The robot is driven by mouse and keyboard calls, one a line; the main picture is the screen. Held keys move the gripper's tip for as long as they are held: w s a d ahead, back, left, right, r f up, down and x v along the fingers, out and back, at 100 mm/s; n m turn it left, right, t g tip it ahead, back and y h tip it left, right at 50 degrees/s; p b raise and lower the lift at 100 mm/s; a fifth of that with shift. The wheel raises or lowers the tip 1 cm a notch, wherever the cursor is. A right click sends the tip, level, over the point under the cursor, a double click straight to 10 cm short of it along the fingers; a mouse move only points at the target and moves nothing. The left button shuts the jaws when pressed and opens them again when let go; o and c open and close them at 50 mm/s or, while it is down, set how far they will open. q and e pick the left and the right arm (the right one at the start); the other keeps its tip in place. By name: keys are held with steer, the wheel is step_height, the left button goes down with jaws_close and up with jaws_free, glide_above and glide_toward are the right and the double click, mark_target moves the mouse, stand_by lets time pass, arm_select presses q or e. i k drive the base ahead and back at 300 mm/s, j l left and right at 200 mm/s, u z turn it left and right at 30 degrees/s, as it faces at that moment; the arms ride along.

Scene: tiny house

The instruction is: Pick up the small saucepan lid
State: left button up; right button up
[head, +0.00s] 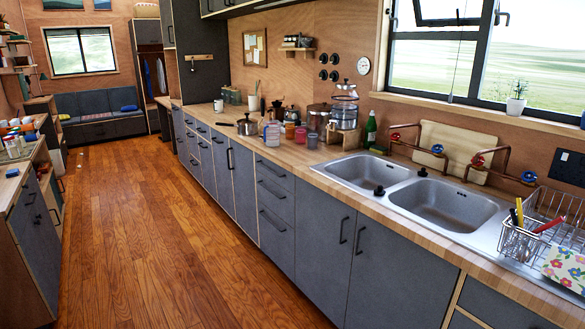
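A small saucepan (247,127) with a dark handle pointing left stands on the wooden counter, at the far part of the run beyond the sinks. Its lid (247,119) seems to rest on top, but it is too small to make out clearly. Neither of my grippers shows in the head view.
The counter (315,156) runs along the right, with colored jars (272,135), a green bottle (371,130), a double sink (445,202) and a dish rack (550,222). The wooden floor (165,230) is clear between it and the left counter (12,182).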

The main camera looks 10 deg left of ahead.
mark_target(247, 119)
steer(key=i+j+u, duration=0.35)
steer(key=i, duration=0.5)
steer(key=i+u, duration=0.3)
steer(key=i, duration=0.6)
